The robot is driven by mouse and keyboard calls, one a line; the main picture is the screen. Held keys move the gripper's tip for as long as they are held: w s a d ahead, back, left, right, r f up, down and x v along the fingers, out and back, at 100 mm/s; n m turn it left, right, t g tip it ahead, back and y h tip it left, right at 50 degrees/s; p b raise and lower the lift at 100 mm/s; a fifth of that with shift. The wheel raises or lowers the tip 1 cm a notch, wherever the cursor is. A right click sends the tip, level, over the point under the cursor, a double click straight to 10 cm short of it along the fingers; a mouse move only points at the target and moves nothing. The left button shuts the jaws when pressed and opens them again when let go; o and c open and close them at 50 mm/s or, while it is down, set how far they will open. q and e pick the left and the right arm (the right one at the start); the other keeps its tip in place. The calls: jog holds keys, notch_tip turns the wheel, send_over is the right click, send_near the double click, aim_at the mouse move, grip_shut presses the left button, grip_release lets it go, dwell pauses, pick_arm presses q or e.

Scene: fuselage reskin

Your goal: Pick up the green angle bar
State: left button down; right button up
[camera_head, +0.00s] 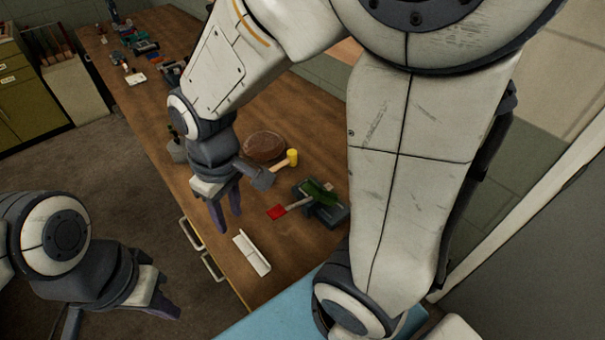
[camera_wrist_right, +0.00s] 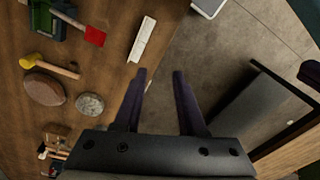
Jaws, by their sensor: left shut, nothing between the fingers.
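A green piece (camera_head: 318,191) sits on a dark vise-like block (camera_head: 332,213) on the wooden table; I cannot tell its exact shape. It also shows at the top left of the right wrist view (camera_wrist_right: 41,20). A white angle-shaped bar (camera_head: 252,253) lies near the table's front edge and is also in the right wrist view (camera_wrist_right: 142,40). My right gripper (camera_head: 228,216) is open and empty above the table, left of the green piece, its fingers (camera_wrist_right: 161,74) spread apart. My left gripper (camera_head: 172,309) is shut and empty, low at the left, off the table.
A red-headed tool (camera_head: 277,212) lies beside the block. A yellow-headed mallet (camera_head: 291,158) and a brown round object (camera_head: 265,146) lie behind it. Several tools crowd the table's far end. A grey stone-like disc (camera_wrist_right: 90,104) shows in the wrist view. Drawer handles (camera_head: 212,266) stick out in front.

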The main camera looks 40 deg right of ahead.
jog(key=w+d+f+m, duration=0.2)
jog(key=w+d+f, duration=0.1)
jog(key=w+d, duration=0.6)
jog(key=m+p, duration=0.2)
jog(key=p, duration=0.1)
send_over(319, 187)
jog(key=shift+h, duration=0.3)
jog(key=f, duration=1.1)
jog(key=shift+s+f, duration=0.2)
jog(key=shift+f, duration=0.4)
jog(key=shift+w+f+p, duration=0.15)
jog(key=shift+f+p, duration=0.25)
jog(key=shift+f, duration=0.05)
jog(key=f+p, duration=0.1)
jog(key=f, duration=0.3)
jog(key=shift+w+p, duration=0.2)
jog(key=shift+p, duration=0.15)
jog(key=shift+f, duration=0.25)
grip_shut()
